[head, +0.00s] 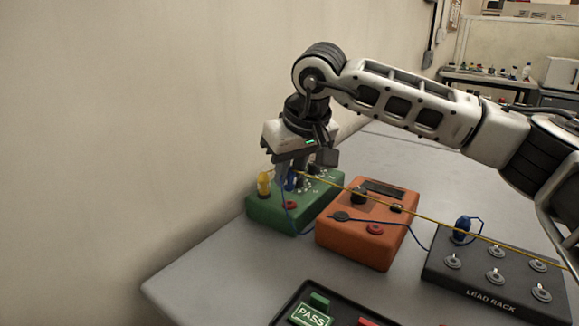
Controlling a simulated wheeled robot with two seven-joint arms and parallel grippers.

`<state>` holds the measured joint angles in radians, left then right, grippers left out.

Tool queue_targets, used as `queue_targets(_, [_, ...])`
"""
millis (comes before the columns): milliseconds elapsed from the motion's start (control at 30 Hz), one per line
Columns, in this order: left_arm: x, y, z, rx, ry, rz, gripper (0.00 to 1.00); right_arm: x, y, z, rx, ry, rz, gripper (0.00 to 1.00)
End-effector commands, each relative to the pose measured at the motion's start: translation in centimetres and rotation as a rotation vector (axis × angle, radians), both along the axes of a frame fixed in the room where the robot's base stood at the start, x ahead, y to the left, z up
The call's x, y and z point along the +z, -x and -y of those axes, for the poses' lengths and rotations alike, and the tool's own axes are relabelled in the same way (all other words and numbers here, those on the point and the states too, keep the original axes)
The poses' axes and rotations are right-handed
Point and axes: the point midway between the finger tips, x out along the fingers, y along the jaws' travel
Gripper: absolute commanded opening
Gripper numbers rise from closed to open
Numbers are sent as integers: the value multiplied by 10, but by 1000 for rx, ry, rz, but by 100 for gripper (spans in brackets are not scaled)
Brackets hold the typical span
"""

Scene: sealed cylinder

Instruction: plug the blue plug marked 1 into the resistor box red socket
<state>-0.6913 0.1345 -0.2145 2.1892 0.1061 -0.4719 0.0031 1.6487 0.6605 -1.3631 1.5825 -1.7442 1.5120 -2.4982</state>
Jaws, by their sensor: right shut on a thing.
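My right gripper (291,178) comes down over the green box (262,212) and is shut on a blue plug (290,183). The plug's tip is near the box's top, and I cannot tell whether it is in a socket. Any mark on it is too small to read. A red socket (291,205) shows on the green box's near side, apart from the plug. A yellow plug (264,183) stands upright at the box's left end. A thin blue lead hangs from the held plug. My left gripper is not in view.
An orange box (350,250) with a display, knob and red socket (375,229) stands right of the green box. A black lead rack (445,273) holds another blue plug (463,228). A yellow lead crosses above the boxes. A black tray (285,312) with a PASS sign lies in front.

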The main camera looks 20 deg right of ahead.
Motion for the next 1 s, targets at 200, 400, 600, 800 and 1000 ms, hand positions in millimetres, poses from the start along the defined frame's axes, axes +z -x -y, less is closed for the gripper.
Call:
queue_targets(200, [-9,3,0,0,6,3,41,-18,0,0,0,0,1,0])
queue_targets(400, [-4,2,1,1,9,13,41,-19,0,0,0,0,1,0])
queue_targets(600, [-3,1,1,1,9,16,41,-19,0,0,-1,-1,1,0])
queue_targets(800, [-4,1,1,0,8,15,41,-19,0,0,-1,0,0,0])
queue_targets(1000, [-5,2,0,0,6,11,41,-18,1,0,-1,-1,1,0])
